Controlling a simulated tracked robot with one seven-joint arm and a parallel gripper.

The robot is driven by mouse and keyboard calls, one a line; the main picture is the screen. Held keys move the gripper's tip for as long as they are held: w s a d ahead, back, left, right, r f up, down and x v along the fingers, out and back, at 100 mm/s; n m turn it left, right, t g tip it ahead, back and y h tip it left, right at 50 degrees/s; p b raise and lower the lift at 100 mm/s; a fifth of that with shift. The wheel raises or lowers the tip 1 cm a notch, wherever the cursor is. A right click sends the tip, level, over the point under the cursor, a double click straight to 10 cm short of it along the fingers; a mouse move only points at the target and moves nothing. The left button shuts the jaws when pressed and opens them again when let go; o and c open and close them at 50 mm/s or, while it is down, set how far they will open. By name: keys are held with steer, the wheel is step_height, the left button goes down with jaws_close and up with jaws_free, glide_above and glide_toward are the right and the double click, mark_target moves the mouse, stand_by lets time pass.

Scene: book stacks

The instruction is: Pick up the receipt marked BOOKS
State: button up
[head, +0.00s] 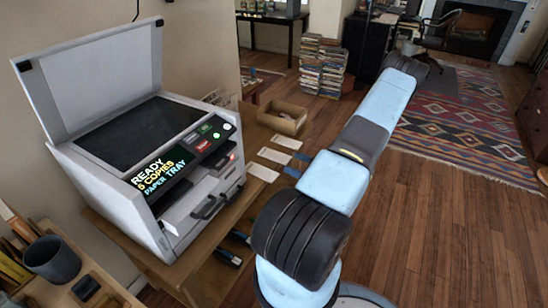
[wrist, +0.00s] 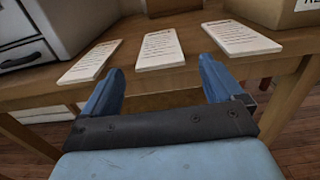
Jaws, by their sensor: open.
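Three white paper receipts lie in a row on the wooden table. In the wrist view they are the left receipt (wrist: 90,61), the middle receipt (wrist: 160,46) and the right receipt (wrist: 241,38). The head view also shows the one nearest the copier (head: 262,172), the middle one (head: 273,156) and the one nearest the box (head: 287,142). Their print is too small to read, so I cannot tell which is marked BOOKS. My gripper (wrist: 162,68) is open and empty at the table's edge, its blue fingers pointing toward the middle receipt. It also shows in the head view (head: 297,164).
A copier (head: 110,200) with raised lid stands left of the receipts. An open cardboard box (head: 283,119) stands beyond them; its labelled side shows in the wrist view (wrist: 272,12). Book stacks (head: 322,68) stand farther back. The wooden floor (head: 440,220) right of my arm is clear.

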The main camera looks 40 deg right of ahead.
mark_target(275, 156)
steer(key=shift+x, duration=1.2)
steer(key=c, duration=1.1)
steer(key=shift+r, duration=0.1)
